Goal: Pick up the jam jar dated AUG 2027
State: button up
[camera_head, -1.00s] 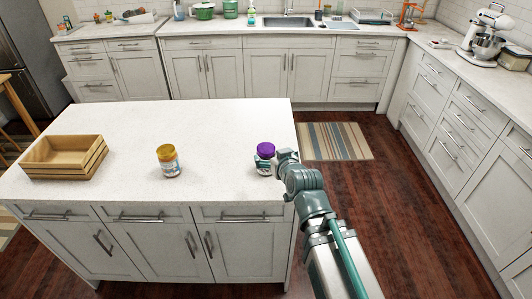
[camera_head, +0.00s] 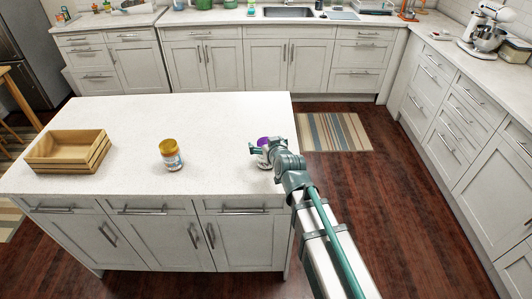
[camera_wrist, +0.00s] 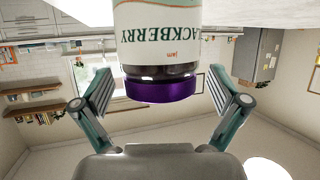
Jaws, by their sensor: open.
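A jar with a purple lid (camera_head: 263,142) stands near the right end of the white island, partly hidden by my gripper. In the wrist view this purple-lidded jar (camera_wrist: 160,45) appears upside down, with a white label reading "blackberry jam"; no date is visible on the part that shows. My gripper (camera_wrist: 160,80) is open, with one finger on each side of the jar and visible gaps between fingers and jar. In the head view my gripper (camera_head: 258,150) is at the jar.
A wooden crate (camera_head: 67,162) sits at the left end of the island top (camera_head: 120,120). The surface between crate and jars is clear. The island's right edge is close to the purple-lidded jar. Counters with a sink (camera_head: 288,13) and a mixer (camera_head: 487,32) are farther back.

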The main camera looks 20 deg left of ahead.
jog(key=c, duration=1.8)
grip_shut()
jog(key=shift+r, duration=0.15)
